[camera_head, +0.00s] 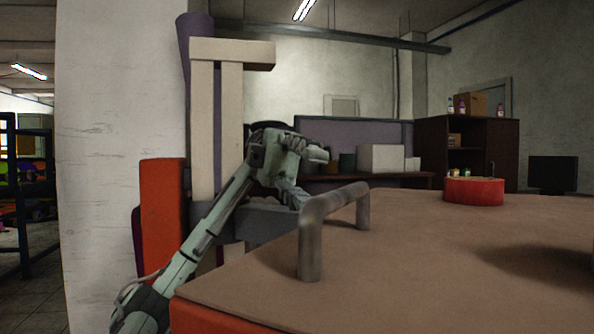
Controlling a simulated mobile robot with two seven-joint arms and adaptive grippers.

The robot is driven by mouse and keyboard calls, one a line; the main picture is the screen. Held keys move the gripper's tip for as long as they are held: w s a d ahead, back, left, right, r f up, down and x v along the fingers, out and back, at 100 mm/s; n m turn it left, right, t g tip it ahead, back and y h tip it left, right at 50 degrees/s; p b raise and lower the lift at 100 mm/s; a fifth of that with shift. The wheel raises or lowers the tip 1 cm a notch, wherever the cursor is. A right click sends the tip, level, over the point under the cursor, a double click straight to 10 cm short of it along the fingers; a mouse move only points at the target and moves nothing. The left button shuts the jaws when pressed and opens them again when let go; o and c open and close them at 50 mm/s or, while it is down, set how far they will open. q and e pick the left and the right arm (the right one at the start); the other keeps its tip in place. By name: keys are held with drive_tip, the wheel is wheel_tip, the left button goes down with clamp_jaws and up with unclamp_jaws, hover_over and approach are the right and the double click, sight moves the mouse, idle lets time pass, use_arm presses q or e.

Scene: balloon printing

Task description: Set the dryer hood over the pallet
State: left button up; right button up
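A large, flat brown top (420,260) with an orange-red side fills the lower right. A grey bar handle (335,203) stands on its left part. This may be the dryer hood, but I cannot tell for sure. I cannot make out the pallet. My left gripper (308,176) is beyond the handle, at the left edge of the brown top. Its fingers are spread, one pointing right and one pointing down, with nothing seen between them. I cannot tell whether the lower finger touches anything. My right gripper is out of view.
A red round piece (474,191) sits on the far part of the brown top. Behind my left arm stand a pale upright frame (230,120), an orange-red panel (162,215) and a grey block (265,223). A white pillar (115,150) rises at left.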

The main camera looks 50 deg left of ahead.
use_arm(q)
drive_tip(key=v, duration=0.4)
idle(0.5)
